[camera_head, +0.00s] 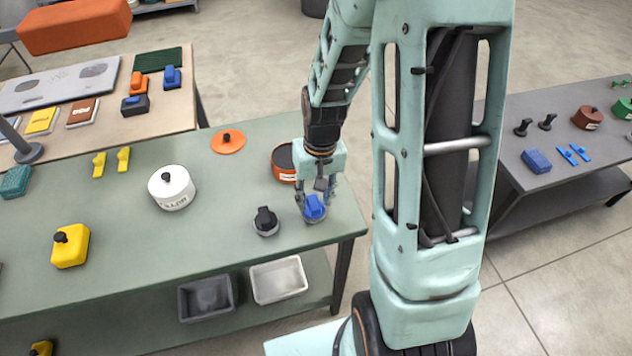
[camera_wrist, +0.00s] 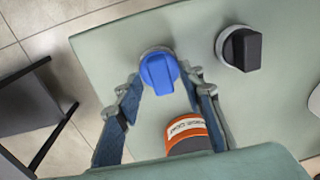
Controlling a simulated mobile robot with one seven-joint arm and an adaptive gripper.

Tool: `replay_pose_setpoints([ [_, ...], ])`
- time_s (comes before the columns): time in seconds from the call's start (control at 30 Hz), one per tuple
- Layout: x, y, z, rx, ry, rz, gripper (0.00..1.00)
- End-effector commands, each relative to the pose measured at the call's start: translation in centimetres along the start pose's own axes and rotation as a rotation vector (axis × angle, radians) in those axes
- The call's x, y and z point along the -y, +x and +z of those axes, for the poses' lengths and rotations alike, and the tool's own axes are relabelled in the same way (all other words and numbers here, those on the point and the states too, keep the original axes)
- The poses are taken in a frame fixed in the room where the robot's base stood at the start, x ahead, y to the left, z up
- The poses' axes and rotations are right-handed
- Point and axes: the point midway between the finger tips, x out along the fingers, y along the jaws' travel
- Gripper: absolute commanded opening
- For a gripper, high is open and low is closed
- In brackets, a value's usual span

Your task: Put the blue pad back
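A blue pad with a raised block-like grip on a round grey base (camera_head: 314,208) stands near the right end of the green table (camera_head: 215,240). It also shows in the wrist view (camera_wrist: 158,73). My gripper (camera_head: 318,200) is open and points down over it. In the wrist view my fingers (camera_wrist: 164,82) are on either side of the blue grip, with gaps between. A similar black-gripped piece (camera_head: 266,220) stands just left of it and shows in the wrist view (camera_wrist: 241,48). Whether my fingertips are at grip height is unclear.
An open orange tin (camera_head: 283,165) is close behind my gripper; its orange lid (camera_head: 228,142) lies apart. A white lidded pot (camera_head: 171,188) and yellow container (camera_head: 70,246) stand further left. A grey plate (camera_head: 60,83) with two dark round patches lies on the left table.

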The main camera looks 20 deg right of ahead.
Motion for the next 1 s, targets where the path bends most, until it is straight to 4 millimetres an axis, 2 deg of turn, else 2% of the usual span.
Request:
replay_pose_setpoints([
  [0.4,0.0,-7.5,-0.1,-0.006,0.001,0.001,0.36],
  [0.6,0.0,-10.3,-0.1,-0.003,0.000,0.001,0.36],
  [0.77,0.0,-11.2,0.0,-0.001,0.000,0.000,0.36],
  [1.0,0.0,-11.3,0.0,-0.001,0.000,0.000,0.36],
])
